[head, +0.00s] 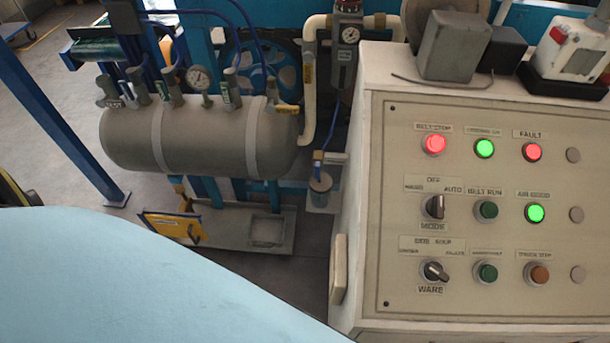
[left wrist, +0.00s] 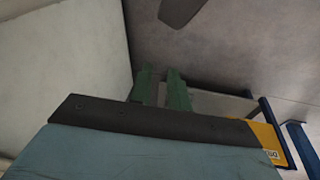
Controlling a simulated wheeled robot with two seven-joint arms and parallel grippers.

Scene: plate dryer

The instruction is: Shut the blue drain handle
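No blue handle is clear in that view. My right gripper is not in view.
The control cabinet (head: 385,240) stands at the right with lit buttons and knobs. A grey tank (head: 215,140) with a gauge lies at the left. A yellow sign (head: 168,226) is low in front of it and shows in the wrist view (left wrist: 268,143). A blue post (head: 60,105) stands left.

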